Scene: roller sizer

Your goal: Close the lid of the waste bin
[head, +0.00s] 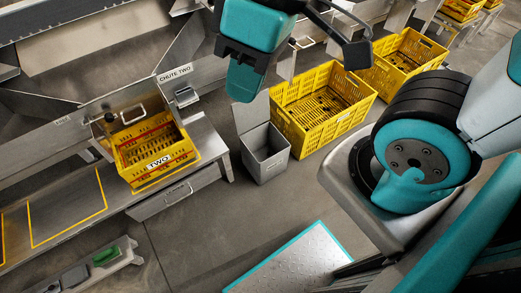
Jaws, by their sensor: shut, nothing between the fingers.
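The waste bin (265,158) is a grey open-topped box standing on the floor near the middle of the head view. Its lid (252,113) is up, standing steeply at the bin's far side, and the inside of the bin shows. My gripper (241,94) is teal and black and points downward. It is shut and empty, and in the picture its tip is just above and left of the raised lid. I cannot tell whether the tip touches the lid, and its height above the floor is unclear.
A large yellow crate (282,122) stands close to the bin's right, with another yellow crate (434,55) beyond it. On the left, a metal bench (205,139) holds a yellow crate (178,168) marked TWO under a chute. The floor in front of the bin is clear.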

